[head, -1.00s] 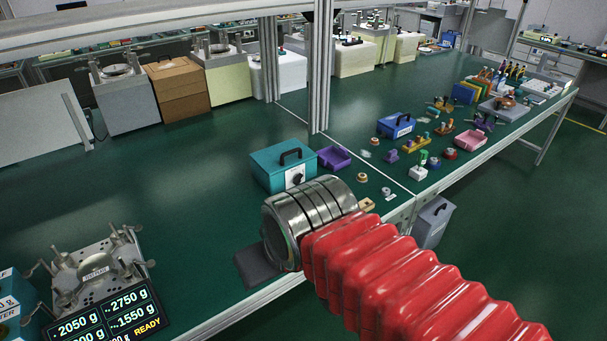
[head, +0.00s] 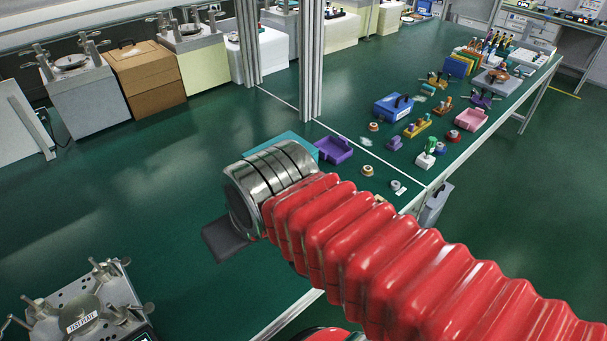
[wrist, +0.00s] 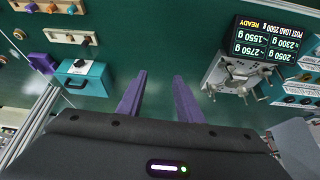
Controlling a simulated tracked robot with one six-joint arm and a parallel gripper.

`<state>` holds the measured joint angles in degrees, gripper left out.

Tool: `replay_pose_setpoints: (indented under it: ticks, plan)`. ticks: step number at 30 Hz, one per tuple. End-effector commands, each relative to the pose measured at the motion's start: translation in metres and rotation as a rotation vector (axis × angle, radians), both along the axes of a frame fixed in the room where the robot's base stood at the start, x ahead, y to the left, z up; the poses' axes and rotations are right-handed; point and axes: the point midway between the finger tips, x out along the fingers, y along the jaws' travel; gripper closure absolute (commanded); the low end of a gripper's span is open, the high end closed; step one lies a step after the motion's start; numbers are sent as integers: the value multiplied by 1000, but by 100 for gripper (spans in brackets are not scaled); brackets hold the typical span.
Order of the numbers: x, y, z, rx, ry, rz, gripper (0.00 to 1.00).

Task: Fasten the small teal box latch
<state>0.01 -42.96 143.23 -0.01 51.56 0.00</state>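The small teal box (wrist: 98,76) stands on the green bench, left of my gripper in the wrist view. A pale plate with a dark latch part (wrist: 75,83) shows on its face, and a dark handle is near its top. I cannot tell the latch's exact position. In the head view my arm covers most of the box; only a strip of its teal top (head: 297,143) shows. My gripper (wrist: 160,75) has two purple fingers, parted with only green surface between them. In the head view the fingers are hidden.
A purple tray (head: 334,150) and a tape roll (head: 367,170) lie right of the box. A metal test-plate fixture (head: 80,312) stands at lower left; a display (wrist: 265,50) shows by it in the wrist view. Upright posts (head: 311,60) rise behind. The bench's left middle is clear.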

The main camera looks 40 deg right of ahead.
Motion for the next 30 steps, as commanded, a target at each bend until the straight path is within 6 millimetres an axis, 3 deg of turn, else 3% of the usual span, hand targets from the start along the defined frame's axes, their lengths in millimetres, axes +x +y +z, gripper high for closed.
replay_pose_setpoints:
  ticks: [20, 30]
  plan:
    - [3, -1, -2, 29, 20, -38, 67]
    - [25, -10, -25, 277, 186, -375, 67]
